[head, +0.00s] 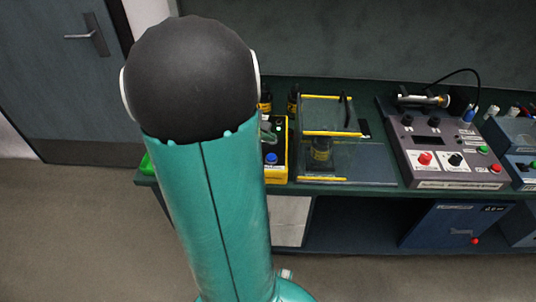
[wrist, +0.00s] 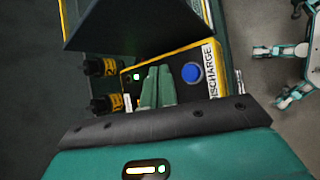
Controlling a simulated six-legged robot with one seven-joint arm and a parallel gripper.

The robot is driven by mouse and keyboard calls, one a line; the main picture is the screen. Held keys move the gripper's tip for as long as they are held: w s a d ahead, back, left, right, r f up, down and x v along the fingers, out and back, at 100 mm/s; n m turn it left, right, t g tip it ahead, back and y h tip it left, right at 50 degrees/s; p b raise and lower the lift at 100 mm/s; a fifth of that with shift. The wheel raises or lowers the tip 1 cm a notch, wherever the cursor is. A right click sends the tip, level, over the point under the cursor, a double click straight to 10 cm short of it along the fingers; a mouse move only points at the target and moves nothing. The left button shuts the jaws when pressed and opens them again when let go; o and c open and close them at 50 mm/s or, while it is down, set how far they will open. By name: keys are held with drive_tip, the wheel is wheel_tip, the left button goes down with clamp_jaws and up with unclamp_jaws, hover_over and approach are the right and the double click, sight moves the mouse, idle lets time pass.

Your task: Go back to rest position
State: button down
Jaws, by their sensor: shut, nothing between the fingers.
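My gripper (wrist: 157,88) shows in the wrist view with its two teal fingers shut together and nothing between them. It is over the yellow-and-black discharge box (wrist: 172,58), beside the blue button (wrist: 192,72). Whether the fingertips touch the box I cannot tell.
A grey control panel (head: 440,150) is farther right. Two dark bottles (wrist: 101,67) (wrist: 101,105) stand by the box. Floor (head: 80,230) is clear at left.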

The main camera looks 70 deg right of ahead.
idle(0.3)
drive_tip(key=w+a+r+m+t+y, duration=0.1)
drive_tip(key=w+a+r+t, duration=0.3)
drive_tip(key=w+a, duration=0.6)
drive_tip(key=w+a+r+t, duration=0.35)
drive_tip(key=w+a, duration=0.35)
drive_tip(key=a, duration=0.5)
drive_tip(key=a+r+t+y, duration=0.2)
drive_tip(key=a+y, duration=0.1)
drive_tip(key=a, duration=0.9)
drive_tip(key=a+r+t+y, duration=0.2)
drive_tip(key=a+r, duration=0.1)
drive_tip(key=a, duration=0.9)
drive_tip(key=shift+w+y, duration=0.2)
drive_tip(key=shift+y, duration=0.2)
drive_tip(key=shift+d+r, duration=0.1)
drive_tip(key=shift+d, duration=0.2)
